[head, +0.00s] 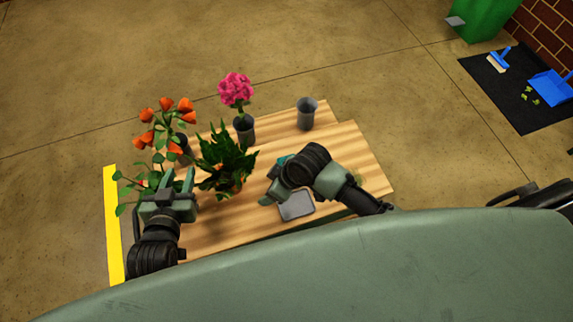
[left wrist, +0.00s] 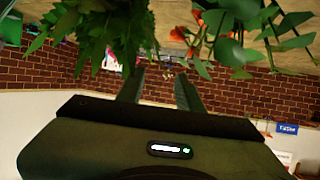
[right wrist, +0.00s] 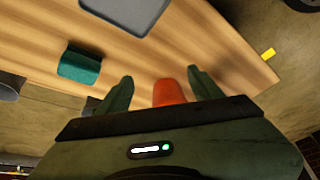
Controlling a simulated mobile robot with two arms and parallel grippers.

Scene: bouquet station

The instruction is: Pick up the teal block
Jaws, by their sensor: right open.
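The teal block (right wrist: 80,67) lies on the wooden table, left of my right gripper's fingers in the right wrist view and apart from them. In the head view only a small part of the teal block (head: 283,159) shows beside my right arm, which hides the rest. My right gripper (right wrist: 160,85) is open; an orange thing (right wrist: 170,93) shows between its fingers, and I cannot tell whether they touch it. My left gripper (head: 179,180) is open and empty at the table's left side, near the plants.
A grey tray (head: 296,206) lies near the table's front edge. A green leafy plant (head: 224,157), orange flowers (head: 163,125), a pink flower (head: 236,88) in a dark vase (head: 244,130) and a grey cup (head: 307,114) stand on the table. The table's right end (head: 370,160) looks mostly clear.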

